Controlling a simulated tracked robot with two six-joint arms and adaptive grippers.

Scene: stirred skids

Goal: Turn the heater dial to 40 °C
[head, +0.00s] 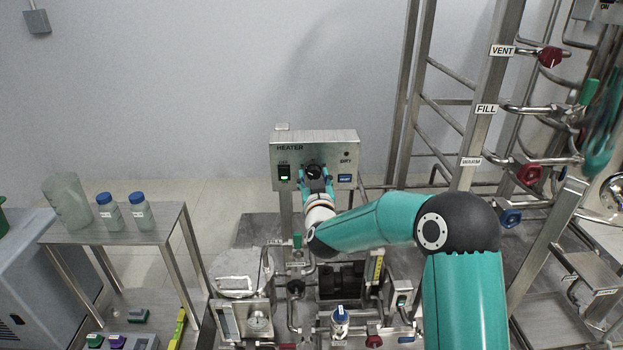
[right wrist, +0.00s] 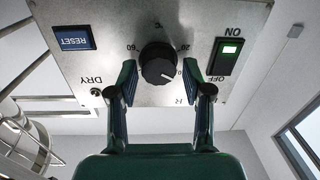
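The heater panel (head: 345,145) is a grey metal box on a post. Its black round dial (head: 314,171) faces me, partly covered by my right gripper (head: 315,184). In the right wrist view, which is upside down, the dial (right wrist: 156,60) sits between the fingertips of my right gripper (right wrist: 159,72). My left gripper is out of view.
The panel carries a lit green ON/OFF switch (right wrist: 229,53), a blue RESET button (right wrist: 75,39) and a DRY lamp (right wrist: 95,91). Below stand pipes and a tank (head: 238,285). A steel side table (head: 150,237) with bottles is left; a valve frame (head: 487,100) is right.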

